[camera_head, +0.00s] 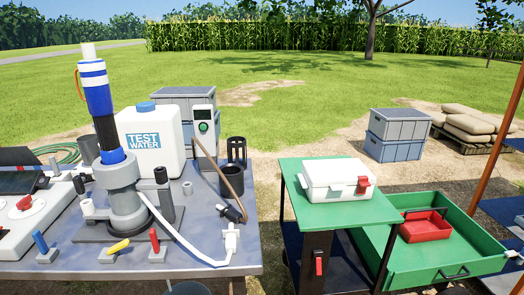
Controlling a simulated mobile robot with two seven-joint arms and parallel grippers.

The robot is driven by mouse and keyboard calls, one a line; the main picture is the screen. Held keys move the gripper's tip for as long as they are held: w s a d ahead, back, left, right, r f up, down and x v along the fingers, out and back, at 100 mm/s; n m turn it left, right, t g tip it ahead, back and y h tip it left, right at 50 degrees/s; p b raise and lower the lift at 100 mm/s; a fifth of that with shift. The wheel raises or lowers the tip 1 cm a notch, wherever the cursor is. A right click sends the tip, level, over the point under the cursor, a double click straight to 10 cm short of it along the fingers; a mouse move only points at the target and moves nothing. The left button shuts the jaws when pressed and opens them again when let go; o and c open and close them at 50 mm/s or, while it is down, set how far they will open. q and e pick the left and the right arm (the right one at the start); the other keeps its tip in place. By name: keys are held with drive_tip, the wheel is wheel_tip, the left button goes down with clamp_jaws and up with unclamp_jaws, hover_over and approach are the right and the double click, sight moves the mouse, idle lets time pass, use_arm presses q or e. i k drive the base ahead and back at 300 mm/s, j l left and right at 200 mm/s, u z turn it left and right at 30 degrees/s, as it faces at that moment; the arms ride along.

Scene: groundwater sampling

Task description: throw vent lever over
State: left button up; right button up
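Three small levers on grey blocks stand along the front of the grey table (200,262). They are a blue lever (40,242), a yellow lever (118,246) and a red lever (154,240). The blue and red ones stand nearly upright; the yellow one lies low and slanted. Another red handle (318,262) is on the dark post of the green cart. No label shows which of these is the vent lever. I cannot make out either of my grippers in this view.
Behind the levers stands a grey wellhead (125,200) with a blue and white tube (95,88). A white test water tank (152,140), a dark cup (231,181) and a white hose (180,238) are nearby. A white case (325,180) sits on the green cart top (345,217).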

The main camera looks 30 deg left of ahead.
sight(124, 243)
drive_tip(key=u, duration=1.75)
